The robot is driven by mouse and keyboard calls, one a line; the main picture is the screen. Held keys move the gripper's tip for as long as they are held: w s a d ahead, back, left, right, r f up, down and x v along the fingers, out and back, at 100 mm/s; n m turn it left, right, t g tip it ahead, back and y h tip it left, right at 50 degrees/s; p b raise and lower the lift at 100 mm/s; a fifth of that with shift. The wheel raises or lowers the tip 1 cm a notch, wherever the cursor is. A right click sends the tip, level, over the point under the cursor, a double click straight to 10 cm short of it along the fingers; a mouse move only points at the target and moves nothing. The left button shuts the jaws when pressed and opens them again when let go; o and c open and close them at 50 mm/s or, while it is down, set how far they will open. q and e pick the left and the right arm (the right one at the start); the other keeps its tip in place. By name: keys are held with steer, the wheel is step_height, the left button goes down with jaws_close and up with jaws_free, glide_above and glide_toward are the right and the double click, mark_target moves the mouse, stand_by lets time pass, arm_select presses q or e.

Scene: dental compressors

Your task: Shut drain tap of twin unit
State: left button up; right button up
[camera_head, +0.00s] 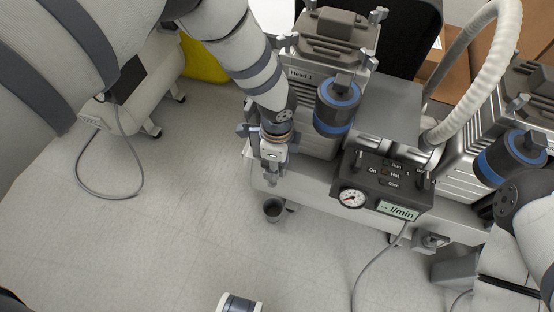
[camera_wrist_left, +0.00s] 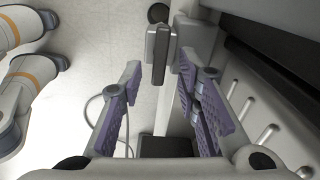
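The twin unit (camera_head: 320,187) is a pale compressor with a "Head 1" block, a second head at right and a dark control panel (camera_head: 385,185) with a gauge. My left gripper (camera_head: 270,180) points down at the unit's front left corner. In the left wrist view my left gripper (camera_wrist_left: 160,90) is open, with purple pads apart. A grey lever-like handle (camera_wrist_left: 158,52), apparently the drain tap, shows beyond and between the fingers, not gripped. In the head view the tap is hidden or too small to tell. My right arm enters at right; its gripper is out of view.
A thick pale hose (camera_head: 478,85) arches over the unit. A cable (camera_head: 372,268) runs down from the panel. Cardboard boxes (camera_head: 470,68) stand behind.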

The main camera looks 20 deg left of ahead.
arm_select(q)
step_height(320, 180, up, 12)
stand_by(0.3)
